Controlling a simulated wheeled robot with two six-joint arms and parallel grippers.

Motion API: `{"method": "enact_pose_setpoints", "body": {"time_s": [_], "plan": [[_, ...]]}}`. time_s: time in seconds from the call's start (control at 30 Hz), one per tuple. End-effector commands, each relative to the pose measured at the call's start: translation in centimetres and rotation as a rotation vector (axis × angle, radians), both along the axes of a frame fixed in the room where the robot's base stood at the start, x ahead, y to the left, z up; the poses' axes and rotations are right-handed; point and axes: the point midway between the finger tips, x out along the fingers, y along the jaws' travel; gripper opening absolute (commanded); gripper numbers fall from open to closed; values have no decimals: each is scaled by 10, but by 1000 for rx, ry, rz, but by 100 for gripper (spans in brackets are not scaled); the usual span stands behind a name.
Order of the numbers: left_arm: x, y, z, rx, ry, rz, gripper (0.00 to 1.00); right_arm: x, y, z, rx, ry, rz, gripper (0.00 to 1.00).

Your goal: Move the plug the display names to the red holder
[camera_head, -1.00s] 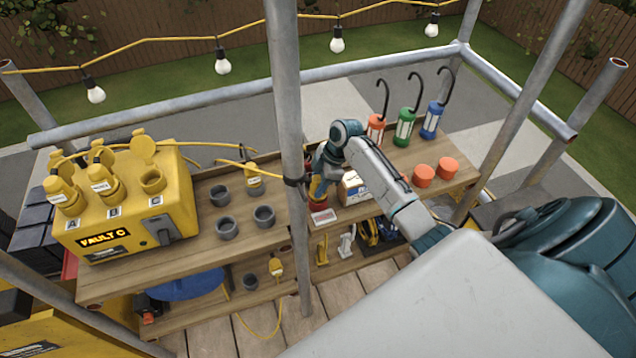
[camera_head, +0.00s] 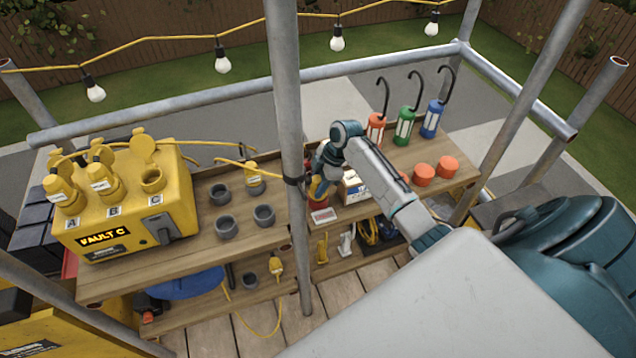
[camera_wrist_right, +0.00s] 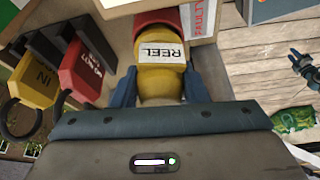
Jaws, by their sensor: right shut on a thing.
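The display (camera_head: 103,239) on the yellow power box (camera_head: 170,205) appears to read "FAULT C". Sockets A and B hold yellow plugs (camera_head: 62,192); socket C (camera_head: 152,179) stands empty, its lid up. My right gripper (camera_head: 318,184) is shut on a yellow plug (camera_wrist_right: 160,85) labelled "REEL". The plug's far end is at the red holder (camera_wrist_right: 168,18), apparently in its mouth; how deep it sits is hidden. The red holder also shows low beneath the gripper in the head view (camera_head: 317,203). My left gripper is not in view.
Grey holders (camera_head: 227,227) stand on the bench, one with a yellow plug (camera_head: 254,180). A metal pole (camera_head: 288,110) rises close to the gripper. A red-lettered card (camera_head: 323,216) lies by the red holder. Orange cups (camera_head: 423,175) and hooked lamps (camera_head: 406,125) stand to the right.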

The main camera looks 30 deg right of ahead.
Motion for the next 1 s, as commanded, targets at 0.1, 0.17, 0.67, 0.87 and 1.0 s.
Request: {"method": "enact_pose_setpoints", "body": {"time_s": [0.1,0.17,0.67,0.87,1.0], "plan": [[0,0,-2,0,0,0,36,0,0,-3,0,0,0,13],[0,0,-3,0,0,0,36,0,0,-4,0,0,0,13],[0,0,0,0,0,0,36,0,-1,-2,-1,0,0,49],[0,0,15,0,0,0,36,-2,-7,14,-1,0,0,49],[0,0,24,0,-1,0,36,-4,-11,25,-1,0,0,49]]}}
